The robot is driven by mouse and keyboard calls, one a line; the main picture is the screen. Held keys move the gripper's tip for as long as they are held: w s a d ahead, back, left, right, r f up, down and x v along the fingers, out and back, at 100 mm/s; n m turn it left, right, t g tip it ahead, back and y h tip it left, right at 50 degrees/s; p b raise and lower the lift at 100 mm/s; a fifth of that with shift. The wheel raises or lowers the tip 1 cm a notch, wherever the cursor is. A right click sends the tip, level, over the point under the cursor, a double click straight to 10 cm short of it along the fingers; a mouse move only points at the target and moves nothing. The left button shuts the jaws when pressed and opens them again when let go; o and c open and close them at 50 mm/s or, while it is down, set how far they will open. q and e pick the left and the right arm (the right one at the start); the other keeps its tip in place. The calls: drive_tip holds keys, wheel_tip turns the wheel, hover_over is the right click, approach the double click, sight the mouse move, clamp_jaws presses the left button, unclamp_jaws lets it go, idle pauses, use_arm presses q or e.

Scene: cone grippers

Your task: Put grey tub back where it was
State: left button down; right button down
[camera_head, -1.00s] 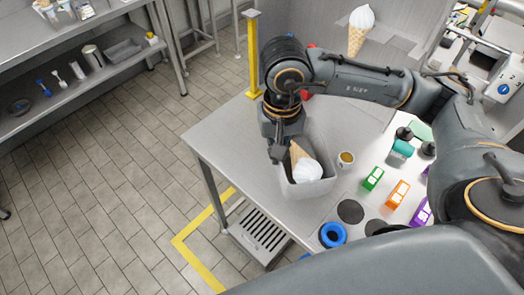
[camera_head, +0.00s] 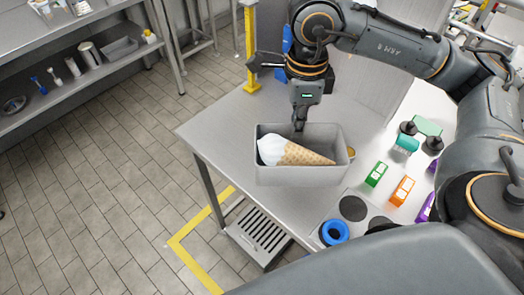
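The grey tub (camera_head: 298,176) is an open rectangular box at the left part of the steel table. An ice cream cone (camera_head: 300,153) with a white top lies in it, white end to the left. My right gripper (camera_head: 299,123) points down at the tub's far rim and looks shut on that wall; its fingertips are partly hidden. The tub looks level and seems raised off the table, though the gap beneath it is hard to see. My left gripper is not in view.
The steel table (camera_head: 215,135) is bare left of the tub. A small gold cup (camera_head: 351,153) is partly hidden at the tub's right. Green (camera_head: 376,174) and orange (camera_head: 402,190) cartons, a blue ring (camera_head: 334,232) and a dark disc (camera_head: 353,208) are to the right and front.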

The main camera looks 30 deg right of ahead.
drive_tip(key=w+f+m+p, duration=0.1)
drive_tip(key=w+f+p, duration=0.1)
drive_tip(key=w+f, duration=0.1)
drive_tip(key=w+d+f+m+p, duration=0.1)
drive_tip(key=w+f, duration=0.2)
drive_tip(key=w, duration=0.3)
drive_tip(key=w+f+m+p, duration=0.1)
drive_tip(key=w+f+p, duration=0.1)
drive_tip(key=w+f, duration=0.1)
drive_tip(key=shift+w+d+f+m+p, duration=0.1)
drive_tip(key=shift+w+f+m+p, duration=0.1)
drive_tip(key=shift+w, duration=0.25)
drive_tip(key=shift+w+d+f+m+p, duration=0.1)
drive_tip(key=shift+w+m, duration=0.1)
drive_tip(key=shift+w, duration=0.2)
wheel_tip(320, 180, down, 2)
drive_tip(key=shift+f+p, duration=0.15)
drive_tip(key=shift+p, duration=0.45)
drive_tip(key=shift+f, duration=0.2)
drive_tip(key=shift+f, duration=0.1)
